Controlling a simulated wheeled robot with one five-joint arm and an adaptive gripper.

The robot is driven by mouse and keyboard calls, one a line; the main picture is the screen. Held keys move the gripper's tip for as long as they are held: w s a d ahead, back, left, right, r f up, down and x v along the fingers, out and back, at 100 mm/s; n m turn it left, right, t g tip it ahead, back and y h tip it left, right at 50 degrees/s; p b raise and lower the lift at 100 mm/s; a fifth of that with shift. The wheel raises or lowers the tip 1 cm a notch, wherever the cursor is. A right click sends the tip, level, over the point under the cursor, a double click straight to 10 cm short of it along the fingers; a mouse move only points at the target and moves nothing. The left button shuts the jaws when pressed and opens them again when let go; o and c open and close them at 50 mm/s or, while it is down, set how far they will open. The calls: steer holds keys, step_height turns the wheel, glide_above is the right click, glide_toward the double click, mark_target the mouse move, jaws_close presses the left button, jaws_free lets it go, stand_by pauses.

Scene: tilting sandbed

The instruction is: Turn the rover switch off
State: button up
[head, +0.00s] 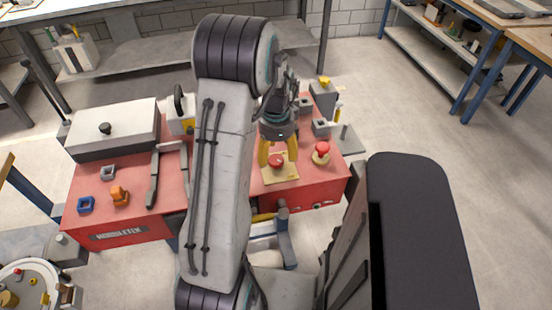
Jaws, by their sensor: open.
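My gripper (278,150) is open, its two yellow fingers pointing down over the right part of a red bench top. A red knob (277,161) on a yellow plate (281,176) lies between and just below the fingertips. I cannot tell whether the fingers touch it. A second red knob (321,148) on a small tan base stands to the right of the gripper, clear of it. No label shows which one is the rover switch, and no on or off mark can be read. My arm hides the middle of the bench.
The red bench (134,207) carries a grey box (115,136) with a black knob, an orange block (120,196), a blue square ring (86,205) and a grey frame (153,176) at left. Grey blocks (321,128) stand behind the second knob.

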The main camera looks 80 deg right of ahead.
mark_target(276, 160)
steer(key=shift+f, duration=1.45)
steer(key=shift+c, duration=0.5)
steer(key=c, duration=1.1)
steer(key=n+b, duration=0.1)
steer(key=n, duration=0.3)
steer(key=shift+f+b, duration=0.1)
steer(key=shift+b, duration=0.25)
steer(key=n+b, duration=0.1)
steer(key=n, duration=0.3)
steer(key=shift+n, duration=0.4)
steer(key=n+b, duration=0.1)
steer(key=n, duration=0.3)
steer(key=shift+a, duration=0.1)
steer(key=n, duration=0.5)
steer(key=shift+b, duration=0.4)
